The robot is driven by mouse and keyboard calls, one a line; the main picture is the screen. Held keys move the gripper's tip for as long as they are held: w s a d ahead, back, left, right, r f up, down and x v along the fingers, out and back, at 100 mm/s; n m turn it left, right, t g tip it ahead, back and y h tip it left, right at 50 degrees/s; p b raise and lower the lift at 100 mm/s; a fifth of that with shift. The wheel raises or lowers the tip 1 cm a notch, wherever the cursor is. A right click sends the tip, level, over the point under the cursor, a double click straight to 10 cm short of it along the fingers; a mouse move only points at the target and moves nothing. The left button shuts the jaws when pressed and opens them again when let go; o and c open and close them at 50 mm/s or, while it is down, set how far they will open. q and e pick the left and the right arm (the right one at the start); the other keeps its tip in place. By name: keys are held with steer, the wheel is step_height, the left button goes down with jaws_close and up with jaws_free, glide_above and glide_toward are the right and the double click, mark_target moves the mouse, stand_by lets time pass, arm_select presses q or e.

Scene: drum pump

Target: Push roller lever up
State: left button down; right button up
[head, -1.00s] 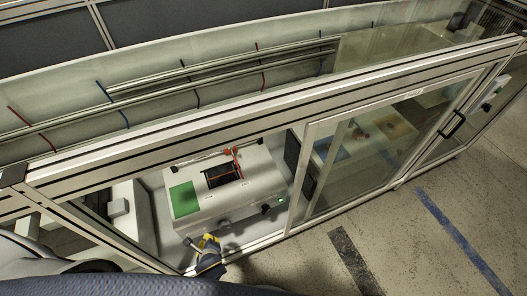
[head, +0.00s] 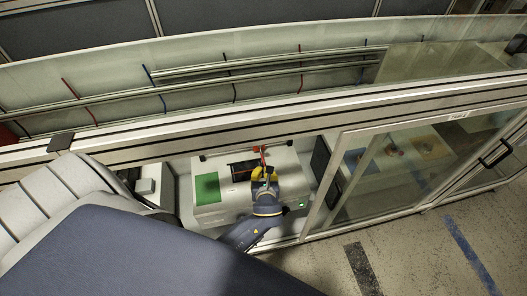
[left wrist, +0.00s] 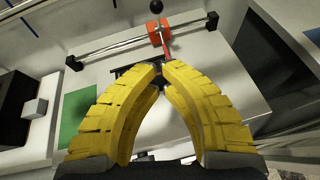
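The roller lever is a red arm (left wrist: 166,48) with a red block on a metal rod and a black ball at its top. In the head view the red lever (head: 263,155) shows at the back of the white machine (head: 212,215). My left gripper (head: 265,172) reaches over the machine, just in front of the lever. In the left wrist view its yellow fingers (left wrist: 162,66) come together at the tips, close to the lever's lower end. I cannot tell whether they touch it. The fingers hide part of the dark opening. My right gripper is not in view.
The machine top has a green panel (head: 207,188) and a dark opening (head: 242,171). A frame beam (head: 180,148) runs above the doorway, and a glass door (head: 395,168) stands on the right. A small grey box (head: 145,187) is at the left.

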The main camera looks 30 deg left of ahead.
arm_select(q)
steer(key=w+r+x, duration=0.1)
steer(key=r+x, duration=0.1)
steer(key=x, duration=1.1)
steer(key=shift+a+r, duration=0.2)
steer(key=shift+r, duration=0.1)
stand_by(0.3)
